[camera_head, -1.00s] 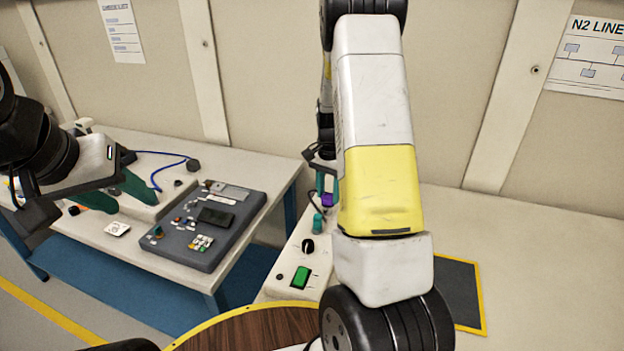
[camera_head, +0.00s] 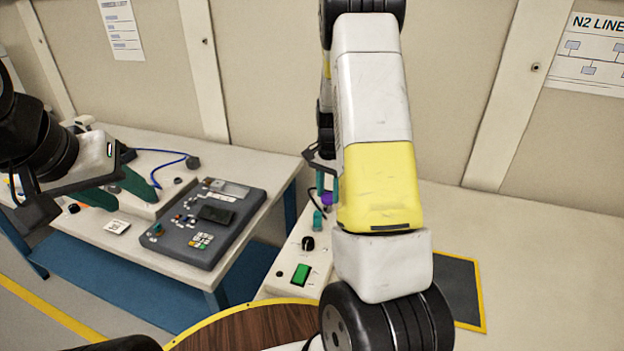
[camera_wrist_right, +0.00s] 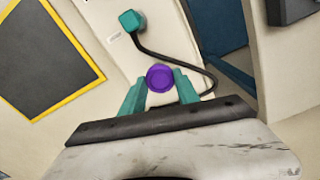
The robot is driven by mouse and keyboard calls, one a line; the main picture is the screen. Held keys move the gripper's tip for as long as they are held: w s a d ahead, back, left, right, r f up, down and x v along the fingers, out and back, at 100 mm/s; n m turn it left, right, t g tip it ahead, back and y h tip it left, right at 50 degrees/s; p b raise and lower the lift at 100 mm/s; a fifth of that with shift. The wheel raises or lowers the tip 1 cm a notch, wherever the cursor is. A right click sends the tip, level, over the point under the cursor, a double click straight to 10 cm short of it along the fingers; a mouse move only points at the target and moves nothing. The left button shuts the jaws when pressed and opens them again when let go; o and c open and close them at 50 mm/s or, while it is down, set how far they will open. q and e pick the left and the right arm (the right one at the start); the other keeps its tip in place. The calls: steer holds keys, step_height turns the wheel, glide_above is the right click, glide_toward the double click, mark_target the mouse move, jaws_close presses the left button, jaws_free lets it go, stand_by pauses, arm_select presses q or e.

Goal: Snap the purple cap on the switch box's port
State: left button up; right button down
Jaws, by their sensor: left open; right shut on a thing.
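The purple cap (camera_head: 327,198) is gripped between the teal fingers of my right gripper (camera_wrist_right: 159,80). The cap also shows in the right wrist view (camera_wrist_right: 159,77), its round face towards the camera. It is over or close to the white switch box (camera_head: 284,288); whether it touches cannot be told. The box carries a green switch (camera_head: 301,273), a black knob (camera_head: 307,243) and a teal plug (camera_head: 317,219) with a dark cable. The port is not visible. My left gripper (camera_head: 136,202) is open, its green fingers apart, at the left bench.
A grey control panel (camera_head: 208,222) and a blue cable (camera_head: 160,154) are on the left bench. A black mat with a yellow border (camera_head: 482,300) lies right of my right arm. The table is clear further right. A round wooden surface (camera_head: 250,328) is in front.

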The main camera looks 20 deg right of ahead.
steer(key=shift+f, duration=0.2)
steer(key=c, duration=0.8)
jaws_free()
step_height(320, 180, up, 8)
steer(key=shift+r, duration=0.1)
steer(key=s+a+r+n+t, duration=0.2)
steer(key=s+a+r+n, duration=0.1)
steer(key=s+r, duration=0.3)
steer(key=s+a+r+n+t+y, duration=0.1)
steer(key=s+a+r+n, duration=0.3)
steer(key=s, duration=0.6)
steer(key=s+a+r+n+t+y, duration=0.1)
steer(key=s+a+r+n+t, duration=0.2)
steer(key=s+a+r, duration=0.3)
steer(key=shift+s+a+r+n, duration=0.1)
steer(key=shift+s+r+n, duration=0.4)
steer(key=shift+s+r, duration=0.6)
